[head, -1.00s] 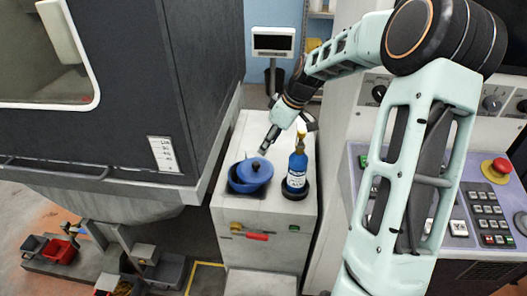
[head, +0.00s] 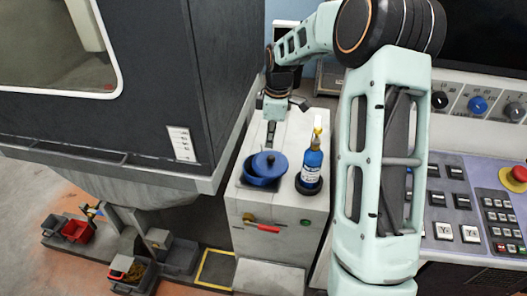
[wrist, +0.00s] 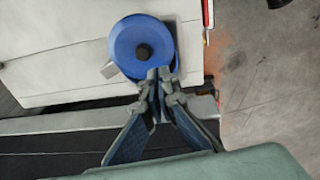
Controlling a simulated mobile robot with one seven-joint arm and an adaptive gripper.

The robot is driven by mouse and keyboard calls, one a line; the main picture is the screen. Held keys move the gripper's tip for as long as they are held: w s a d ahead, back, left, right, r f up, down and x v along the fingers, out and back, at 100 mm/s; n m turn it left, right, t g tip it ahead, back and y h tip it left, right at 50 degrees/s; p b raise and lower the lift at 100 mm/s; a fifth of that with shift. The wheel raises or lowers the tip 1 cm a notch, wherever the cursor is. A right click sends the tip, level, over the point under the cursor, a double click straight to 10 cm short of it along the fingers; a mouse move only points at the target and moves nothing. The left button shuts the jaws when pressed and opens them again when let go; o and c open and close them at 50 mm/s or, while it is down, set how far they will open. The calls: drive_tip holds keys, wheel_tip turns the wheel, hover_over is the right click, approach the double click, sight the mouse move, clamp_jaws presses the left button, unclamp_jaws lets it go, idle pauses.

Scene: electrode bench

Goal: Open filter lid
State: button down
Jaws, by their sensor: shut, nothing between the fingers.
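The blue round filter lid (head: 270,162) with a dark knob sits on the blue filter housing (head: 260,181) on top of the white cabinet. It looks slightly off-centre over the housing. In the wrist view the lid (wrist: 125,45) is seen from above, with its black knob (wrist: 144,52) near the middle. My gripper (head: 270,145) is shut and empty, pointing down at the lid's far side. In the wrist view the fingertips (wrist: 159,73) overlap the lid's rim, beside the knob. I cannot tell whether they touch it.
A blue bottle (head: 311,170) with a yellow top stands close right of the housing. The large dark machine (head: 150,70) rises on the left. The white cabinet (head: 280,212) has a red handle (head: 263,228) on its front. A control panel (head: 470,210) is at the right.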

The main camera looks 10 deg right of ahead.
sight(268, 162)
drive_tip(key=w+a+r+n+h+p, duration=0.1)
drive_tip(key=w+a+n+h, duration=0.1)
drive_tip(key=a+n+h, duration=0.25)
drive_tip(key=shift+n+y, duration=0.25)
drive_tip(key=shift+n, duration=0.1)
drive_tip(key=x, duration=0.4)
drive_tip(key=p+x, duration=0.1)
drive_tip(key=x, duration=0.4)
drive_tip(key=shift+s+f, duration=0.2)
drive_tip(key=shift+f, duration=0.15)
drive_tip(key=shift+d, duration=0.1)
drive_tip(key=shift+s+d+n+p, duration=0.1)
drive_tip(key=shift+d+n+p, duration=0.2)
drive_tip(key=shift+n, duration=0.1)
drive_tip(key=shift+d, duration=0.1)
